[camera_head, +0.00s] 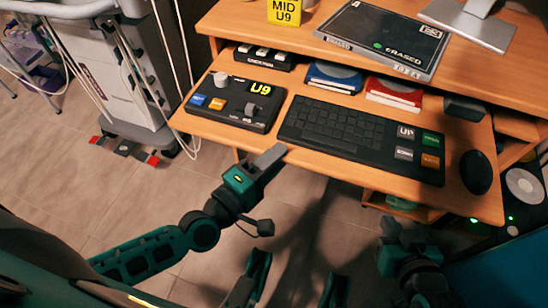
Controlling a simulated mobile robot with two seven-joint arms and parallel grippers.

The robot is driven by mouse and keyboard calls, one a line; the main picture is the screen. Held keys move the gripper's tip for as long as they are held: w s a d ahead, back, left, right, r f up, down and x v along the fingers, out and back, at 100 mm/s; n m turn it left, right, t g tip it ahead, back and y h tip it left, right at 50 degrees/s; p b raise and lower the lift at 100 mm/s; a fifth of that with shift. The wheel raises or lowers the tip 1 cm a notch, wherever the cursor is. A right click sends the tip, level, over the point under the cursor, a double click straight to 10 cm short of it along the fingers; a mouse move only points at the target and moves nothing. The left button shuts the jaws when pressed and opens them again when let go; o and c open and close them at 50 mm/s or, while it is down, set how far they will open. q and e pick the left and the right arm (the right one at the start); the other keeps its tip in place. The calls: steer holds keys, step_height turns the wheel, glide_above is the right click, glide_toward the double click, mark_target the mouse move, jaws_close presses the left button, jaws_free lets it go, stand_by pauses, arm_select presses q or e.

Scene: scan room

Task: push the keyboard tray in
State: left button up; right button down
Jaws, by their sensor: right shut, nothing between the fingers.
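The wooden keyboard tray (285,92) sticks out from under the desk top (235,20) toward me. It carries a black keyboard (345,135), a control box marked U9 (235,101) and a black mouse (476,172). My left gripper (274,156) is at the tray's front edge, left of its middle, with its grey tip overlapping the edge in view. I cannot tell whether it touches, or whether its jaws are open. My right gripper (402,238) is shut and empty, low in front of the tray's right part, apart from it in view.
On the desk are a dark panel marked ERASED (385,35), a yellow MID U9 sign (285,11) and a monitor stand (468,22). Blue (334,77) and red (394,93) items sit at the tray's back. A cart (125,80) stands left. Tiled floor is open in front.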

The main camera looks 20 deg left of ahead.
arm_select(q)
jaws_close()
arm_select(e)
steer(key=shift+f, duration=0.2)
